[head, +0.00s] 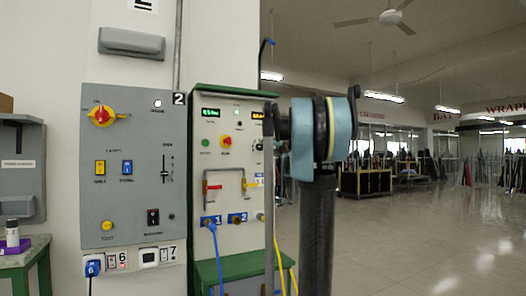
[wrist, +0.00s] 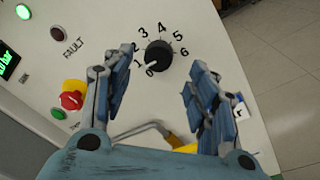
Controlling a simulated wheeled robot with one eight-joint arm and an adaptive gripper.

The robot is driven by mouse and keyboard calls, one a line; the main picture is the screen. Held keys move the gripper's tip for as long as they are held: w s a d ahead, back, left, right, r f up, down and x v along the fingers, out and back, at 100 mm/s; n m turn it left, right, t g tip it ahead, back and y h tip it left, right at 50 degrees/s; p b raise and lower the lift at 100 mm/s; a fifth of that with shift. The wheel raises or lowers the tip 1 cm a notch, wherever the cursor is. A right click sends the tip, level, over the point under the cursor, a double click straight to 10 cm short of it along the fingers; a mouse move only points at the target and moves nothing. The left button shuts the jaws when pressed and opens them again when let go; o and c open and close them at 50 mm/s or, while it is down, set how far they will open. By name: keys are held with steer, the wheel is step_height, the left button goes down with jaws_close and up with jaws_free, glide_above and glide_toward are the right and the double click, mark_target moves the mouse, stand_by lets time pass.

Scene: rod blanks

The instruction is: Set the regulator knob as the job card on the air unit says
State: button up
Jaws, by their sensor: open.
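The black round regulator knob (wrist: 158,54) sits on the pale panel in the wrist view, ringed by a printed scale from 0 to 6. Its white pointer mark faces the 0. My gripper (wrist: 162,61) is open, one finger to the left of the knob and one to the right, with clear gaps to it. I cannot tell how far the fingertips are from the panel. In the head view the air unit (head: 225,172) stands behind my arm, which hides its right edge. I cannot read any job card in either view.
In the wrist view a red-and-yellow button (wrist: 72,98), a dark FAULT lamp (wrist: 57,33) and a lit green lamp (wrist: 23,11) lie left of the knob. A bent pipe (wrist: 158,137) is below. In the head view a grey switch panel (head: 130,210) stands left; open floor (head: 430,240) lies right.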

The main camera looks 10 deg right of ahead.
mark_target(262, 146)
steer(key=shift+x, duration=2.75)
steer(key=shift+d, duration=0.1)
steer(key=c, duration=1.1)
